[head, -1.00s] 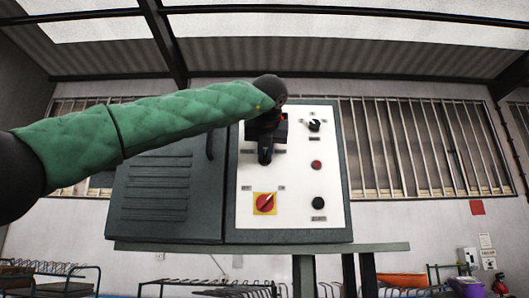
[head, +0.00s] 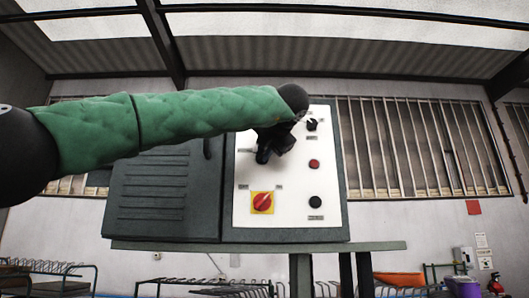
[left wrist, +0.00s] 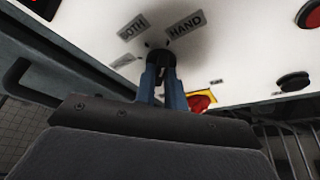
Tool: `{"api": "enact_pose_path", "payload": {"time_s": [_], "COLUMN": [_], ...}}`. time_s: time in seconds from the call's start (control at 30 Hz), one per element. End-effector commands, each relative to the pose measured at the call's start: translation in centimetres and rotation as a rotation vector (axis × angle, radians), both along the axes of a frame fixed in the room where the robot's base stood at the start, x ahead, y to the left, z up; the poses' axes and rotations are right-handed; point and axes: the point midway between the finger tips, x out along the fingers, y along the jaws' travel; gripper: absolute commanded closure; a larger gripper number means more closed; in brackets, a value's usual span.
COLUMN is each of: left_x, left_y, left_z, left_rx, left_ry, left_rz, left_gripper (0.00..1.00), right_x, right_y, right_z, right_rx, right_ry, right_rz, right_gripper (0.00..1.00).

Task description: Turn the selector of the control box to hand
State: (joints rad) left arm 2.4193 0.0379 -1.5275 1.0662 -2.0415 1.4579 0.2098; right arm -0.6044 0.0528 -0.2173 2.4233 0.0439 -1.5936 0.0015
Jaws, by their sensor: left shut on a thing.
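The control box (head: 238,238) has a white panel (head: 240,222) with several controls. My left gripper (head: 263,157) is at the upper left of the panel. In the left wrist view its two blue-grey fingers (left wrist: 161,76) are shut on the black selector (left wrist: 161,57). The label BOTH (left wrist: 132,27) lies to the left of the selector and the label HAND (left wrist: 185,25) to the right. The fingers and shadow hide most of the selector, so I cannot tell its pointer's position. My right gripper is in neither view.
A red-on-yellow rotary switch (head: 262,203) sits below the gripper. A black knob (head: 311,125), a red button (head: 314,164) and a black button (head: 316,202) line the panel's right side. A door handle (head: 207,147) is close to the left.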

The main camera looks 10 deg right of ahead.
Motion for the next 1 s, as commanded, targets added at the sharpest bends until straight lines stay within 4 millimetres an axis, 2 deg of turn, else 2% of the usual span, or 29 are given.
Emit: {"api": "enact_pose_path", "payload": {"time_s": [0.6,0.63,0.73,1.0], "left_x": [0.02,0.02,0.02,-0.04], "left_y": [-0.16,-0.16,-0.14,-0.09], "left_z": [-0.30,-0.29,-0.26,-0.11], "left_rx": [0.045,0.045,0.044,0.042], "left_ry": [-0.006,-0.006,-0.006,-0.007], "left_rz": [-0.002,-0.002,-0.001,-0.001], "left_gripper": [1.00,0.86,0.67,0.66], "right_x": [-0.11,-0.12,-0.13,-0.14], "right_y": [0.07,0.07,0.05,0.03], "right_z": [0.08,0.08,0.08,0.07], "right_rx": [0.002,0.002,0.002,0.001], "right_ry": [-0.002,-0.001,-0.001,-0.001], "right_rz": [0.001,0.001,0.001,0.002], "right_gripper": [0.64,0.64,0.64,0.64]}}
